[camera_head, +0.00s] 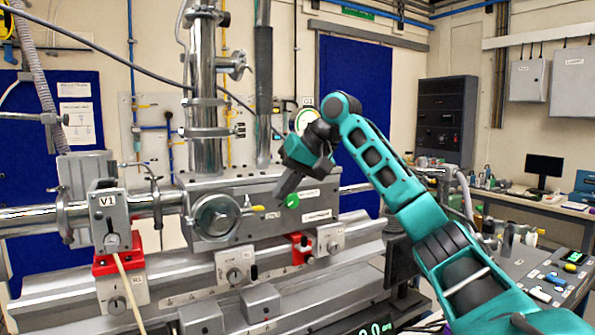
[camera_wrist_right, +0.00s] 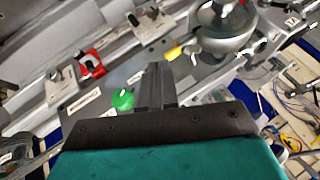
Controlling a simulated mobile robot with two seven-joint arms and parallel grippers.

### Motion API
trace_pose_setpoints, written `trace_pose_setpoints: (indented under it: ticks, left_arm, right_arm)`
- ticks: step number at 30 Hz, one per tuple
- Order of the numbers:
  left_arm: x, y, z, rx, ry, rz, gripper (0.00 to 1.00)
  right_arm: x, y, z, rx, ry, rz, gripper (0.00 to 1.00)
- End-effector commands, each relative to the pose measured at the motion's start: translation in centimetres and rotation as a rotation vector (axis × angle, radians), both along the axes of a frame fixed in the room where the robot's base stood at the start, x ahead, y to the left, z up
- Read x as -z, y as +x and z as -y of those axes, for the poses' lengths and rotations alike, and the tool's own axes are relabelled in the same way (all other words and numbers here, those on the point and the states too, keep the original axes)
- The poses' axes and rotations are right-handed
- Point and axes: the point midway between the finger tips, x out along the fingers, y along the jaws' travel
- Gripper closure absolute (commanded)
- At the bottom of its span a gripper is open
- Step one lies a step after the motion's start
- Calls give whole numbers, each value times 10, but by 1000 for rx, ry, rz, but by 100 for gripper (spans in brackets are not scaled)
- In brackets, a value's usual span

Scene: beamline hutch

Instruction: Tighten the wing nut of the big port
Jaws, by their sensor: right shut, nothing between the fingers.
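The big port (camera_head: 216,216) is a round metal flange on the front of the grey chamber (camera_head: 265,190); it also shows in the wrist view (camera_wrist_right: 226,22). Its wing nut appears to be the small yellow-tipped part (camera_head: 256,208) at the port's right side, seen as a yellow tip (camera_wrist_right: 173,53) in the wrist view. My right gripper (camera_head: 283,190) is shut and empty. It is in front of the chamber, up and to the right of the yellow tip and apart from it. In the wrist view its fingers (camera_wrist_right: 155,74) lie together, beside the tip. My left gripper is out of view.
A green disc (camera_head: 292,201) sits on the chamber near my right fingers, also in the wrist view (camera_wrist_right: 122,99). Red mounts (camera_head: 301,248) and a rail (camera_head: 320,285) lie below. Valve V1 (camera_head: 110,218) stands left. A control panel (camera_head: 545,280) is at the right.

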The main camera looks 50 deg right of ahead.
Motion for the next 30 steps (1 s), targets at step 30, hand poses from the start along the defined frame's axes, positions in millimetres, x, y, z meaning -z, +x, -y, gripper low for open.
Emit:
trace_pose_setpoints:
  ticks: [30]
  left_arm:
    - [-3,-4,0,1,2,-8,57]
  right_arm:
    - [9,41,-43,10,1,1,100]
